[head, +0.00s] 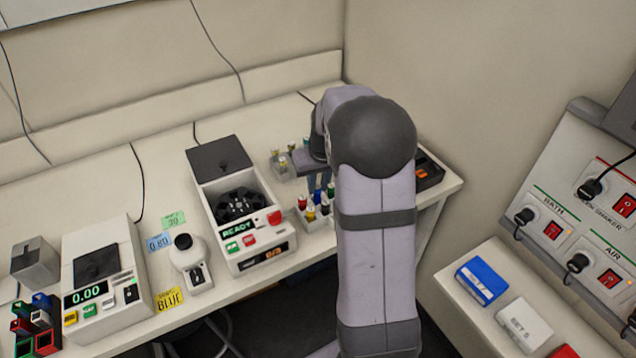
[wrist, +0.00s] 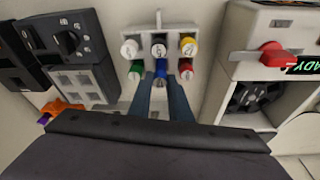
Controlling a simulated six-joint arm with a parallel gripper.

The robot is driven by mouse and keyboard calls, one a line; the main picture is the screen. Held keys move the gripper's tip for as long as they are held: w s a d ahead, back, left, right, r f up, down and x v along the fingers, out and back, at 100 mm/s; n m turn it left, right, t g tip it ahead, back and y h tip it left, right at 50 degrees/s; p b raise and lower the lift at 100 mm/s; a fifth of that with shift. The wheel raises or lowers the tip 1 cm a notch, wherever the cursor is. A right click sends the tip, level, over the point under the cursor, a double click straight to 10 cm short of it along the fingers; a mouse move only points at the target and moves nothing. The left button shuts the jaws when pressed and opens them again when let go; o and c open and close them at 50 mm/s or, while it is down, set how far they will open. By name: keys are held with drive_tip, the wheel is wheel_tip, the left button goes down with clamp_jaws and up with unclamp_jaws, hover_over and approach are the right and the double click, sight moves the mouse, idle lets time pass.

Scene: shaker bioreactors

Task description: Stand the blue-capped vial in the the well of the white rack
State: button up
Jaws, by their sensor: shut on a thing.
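In the wrist view my gripper (wrist: 161,76) points at a pale rack (wrist: 160,28) of capped vials. In the head view the fingers (head: 319,184) reach down behind this rack (head: 318,225). I cannot tell whether the held vial is clear of its well.
A second small rack (head: 284,172) with vials stands farther back in the head view. The centrifuge (head: 238,210) stands left of the racks. In the wrist view a pale block (wrist: 85,85) with several square openings and a dark device (wrist: 70,38) lie to the left.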

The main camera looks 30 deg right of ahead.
sight(318, 188)
drive_tip(key=shift+f+b, duration=0.45)
drive_tip(key=shift+f, duration=0.3)
drive_tip(key=o, duration=0.9)
drive_tip(key=shift+r, duration=0.1)
drive_tip(key=shift+r+p, duration=2.9)
drive_tip(key=shift+r, duration=0.55)
drive_tip(key=s+a+g, duration=0.1)
drive_tip(key=s+a, duration=0.4)
drive_tip(key=s, duration=0.3)
drive_tip(key=s+a+f+n+g, duration=0.1)
drive_tip(key=s+a, duration=0.5)
drive_tip(key=s, duration=0.1)
drive_tip(key=s+a+f+n+g, duration=0.1)
drive_tip(key=s+a, duration=0.5)
drive_tip(key=s, duration=0.2)
drive_tip(key=shift+s+a+y, duration=0.2)
drive_tip(key=shift+s+y, duration=0.1)
drive_tip(key=shift+s, duration=0.05)
